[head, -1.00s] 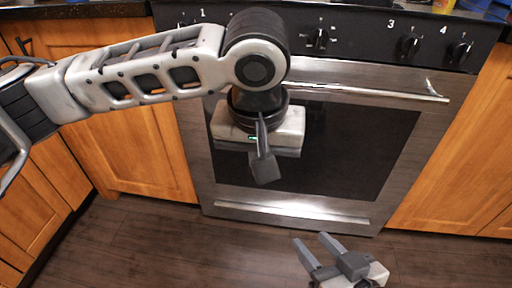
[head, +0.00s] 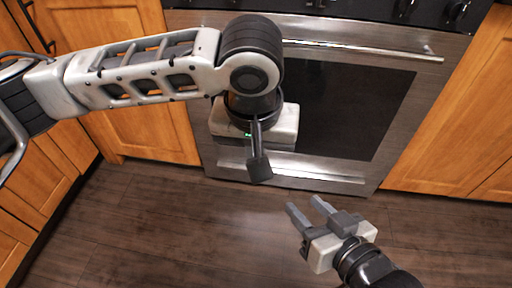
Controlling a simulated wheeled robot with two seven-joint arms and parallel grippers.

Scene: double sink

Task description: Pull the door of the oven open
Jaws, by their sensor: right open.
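The oven (head: 345,110) stands ahead with its door closed, a dark glass pane in a steel frame. Its silver bar handle (head: 370,49) runs along the top of the door; the left part is hidden behind my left arm. My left gripper (head: 259,170) hangs in front of the door, pointing down, seen edge-on, so its jaw opening does not show. My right gripper (head: 306,207) is open and empty, low over the floor in front of the oven, well below the handle and apart from it.
Black control knobs (head: 405,8) line the panel above the door. Wooden cabinets (head: 447,120) flank the oven on both sides. The dark wood floor (head: 170,235) in front is clear.

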